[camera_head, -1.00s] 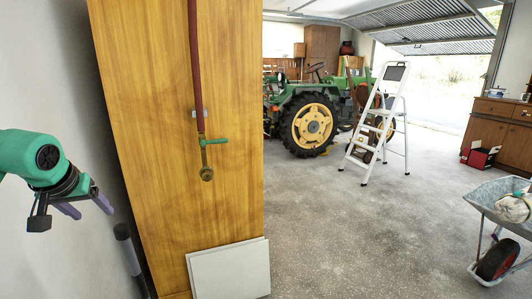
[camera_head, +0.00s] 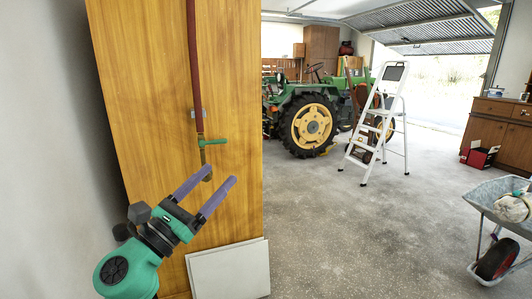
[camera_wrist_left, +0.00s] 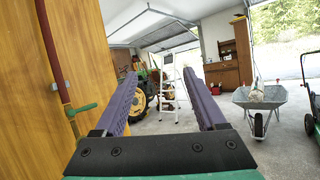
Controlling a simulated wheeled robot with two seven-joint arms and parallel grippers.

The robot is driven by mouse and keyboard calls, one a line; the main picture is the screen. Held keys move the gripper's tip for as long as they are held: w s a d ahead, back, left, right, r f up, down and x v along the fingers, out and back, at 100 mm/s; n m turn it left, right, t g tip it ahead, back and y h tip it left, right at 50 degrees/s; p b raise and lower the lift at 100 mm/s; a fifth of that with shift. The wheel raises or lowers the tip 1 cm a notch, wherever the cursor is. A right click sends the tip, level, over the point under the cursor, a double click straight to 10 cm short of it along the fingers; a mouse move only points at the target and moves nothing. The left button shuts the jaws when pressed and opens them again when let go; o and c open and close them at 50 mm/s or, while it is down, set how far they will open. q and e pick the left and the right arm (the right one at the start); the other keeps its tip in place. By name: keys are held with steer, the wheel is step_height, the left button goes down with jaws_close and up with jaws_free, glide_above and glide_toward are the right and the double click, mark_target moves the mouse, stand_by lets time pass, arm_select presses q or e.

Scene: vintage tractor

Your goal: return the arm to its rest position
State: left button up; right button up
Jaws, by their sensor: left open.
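My left gripper (camera_head: 222,182) is in front of the wooden cabinet in the head view, with its two purple fingers apart and nothing between them. It points up and to the right, just below the green-handled valve (camera_head: 215,142) on the red pipe (camera_head: 196,60). In the left wrist view my left gripper (camera_wrist_left: 166,90) also shows open and empty, with the valve (camera_wrist_left: 84,109) to the left of its fingers. I cannot tell whether a finger touches the valve. My right gripper is in neither view.
The wooden cabinet (camera_head: 130,80) stands close on the left, with a pale panel (camera_head: 230,272) leaning at its foot. A green tractor (camera_head: 308,122), a white stepladder (camera_head: 378,130) and a wheelbarrow (camera_head: 490,195) stand farther off. The grey floor (camera_head: 390,225) between them is clear.

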arm_select(q)
steer(key=a+f+n+t+y, duration=0.1)
steer(key=a+f+n+y, duration=0.5)
steer(key=n, duration=0.6)
steer(key=a+f+n+y, duration=0.4)
steer(key=a+n+y, duration=0.25)
steer(key=n, duration=0.45)
steer(key=s+a+f+n+g+y, duration=0.2)
steer(key=f+n+g, duration=0.1)
steer(key=f+n, duration=0.3)
steer(key=s+a+f+n+g+y, duration=0.1)
steer(key=s+f+n+g, duration=0.2)
steer(key=f, duration=0.5)
steer(key=s+d+f+n+g+h, duration=0.3)
steer(key=s+f+n+g, duration=0.75)
steer(key=s+f, duration=0.65)
step_height(320, 180, down, 21)
steer(key=s, duration=0.3)
steer(key=s+a+f+g, duration=0.2)
steer(key=s+f, duration=1.3)
steer(key=s, duration=0.2)
steer(key=shift+a+f, duration=0.35)
steer(key=shift+a, duration=0.05)
